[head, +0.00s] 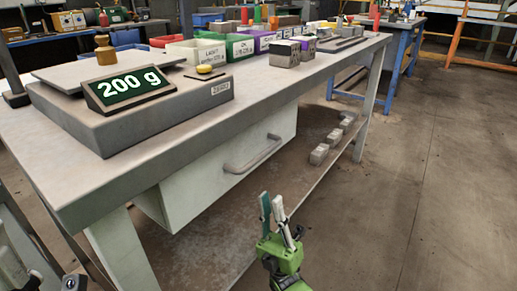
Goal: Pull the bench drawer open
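The bench drawer (215,180) is a pale grey-green box under the top of the grey workbench (140,170). It looks shut, with its front close under the bench edge. A grey bar handle (253,157) runs across its front. My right gripper (271,197) is green with one teal and one pale finger. Its fingers point up and stand a little apart, with nothing between them. It is below the handle in the picture and does not touch it.
A scale (150,112) reading 200 g stands on the bench near the left end. Several labelled bins (195,54) and grey blocks (285,54) stand farther along. Small grey blocks (319,154) lie on the lower shelf (235,235). The floor (430,190) to the right is clear.

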